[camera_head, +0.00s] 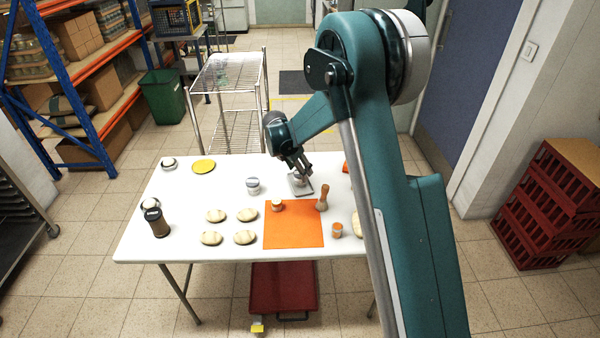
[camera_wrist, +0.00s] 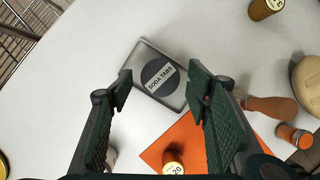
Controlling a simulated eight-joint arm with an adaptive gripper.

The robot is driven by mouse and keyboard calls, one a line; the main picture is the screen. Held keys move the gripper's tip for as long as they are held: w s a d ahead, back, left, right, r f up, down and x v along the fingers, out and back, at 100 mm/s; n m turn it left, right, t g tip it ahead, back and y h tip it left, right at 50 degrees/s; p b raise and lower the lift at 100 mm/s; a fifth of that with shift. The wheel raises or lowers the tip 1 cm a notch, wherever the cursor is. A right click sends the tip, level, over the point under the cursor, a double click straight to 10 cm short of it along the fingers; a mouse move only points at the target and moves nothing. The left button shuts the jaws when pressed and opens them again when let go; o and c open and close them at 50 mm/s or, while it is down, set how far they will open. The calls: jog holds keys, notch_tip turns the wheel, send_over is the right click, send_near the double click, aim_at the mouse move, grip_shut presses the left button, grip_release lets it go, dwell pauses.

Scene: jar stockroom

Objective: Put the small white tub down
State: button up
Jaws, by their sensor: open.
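A small round tub (camera_wrist: 159,76) with a dark lid label reading "SODA TABS" stands on a grey metal plate (camera_wrist: 181,103) in the wrist view. In the head view the tub (camera_head: 298,178) looks white and is partly hidden by my gripper (camera_head: 298,168). In the wrist view my gripper (camera_wrist: 162,92) is open, its two fingers spread on either side of the tub. I cannot tell whether either finger touches it. The tub looks upright on the plate.
An orange mat (camera_head: 293,232) lies just in front, bearing a small jar (camera_head: 277,205). A wooden pestle-like tool (camera_head: 322,199) and an orange-topped jar (camera_head: 336,230) are to the right. The white table's (camera_head: 190,190) left-middle is clear.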

jog(key=p+v, duration=0.1)
jog(key=v, duration=0.8)
jog(key=shift+s+r, duration=0.1)
jog(key=shift+r, duration=0.05)
dwell(0.5)
jog(key=s+d+r+m+t+y, duration=0.1)
jog(key=s+d+r+m, duration=0.55)
jog(key=s+r, duration=0.4)
jog(key=s+d+r+m+t+y, duration=0.1)
jog(key=s+d+r+m, duration=0.55)
jog(key=s+r, duration=0.45)
jog(key=s+d+f+m, duration=0.1)
jog(key=s+m, duration=0.3)
jog(key=s, duration=0.5)
jog(key=s+d+f+m+t, duration=0.1)
jog(key=s+d+m, duration=0.2)
jog(key=s, duration=0.7)
jog(key=s+d+f+m+t+y, duration=0.1)
jog(key=s+d+m, duration=0.2)
jog(key=s+m, duration=0.4)
jog(key=shift+s, duration=1.2)
jog(key=shift+d, duration=0.1)
dwell(0.4)
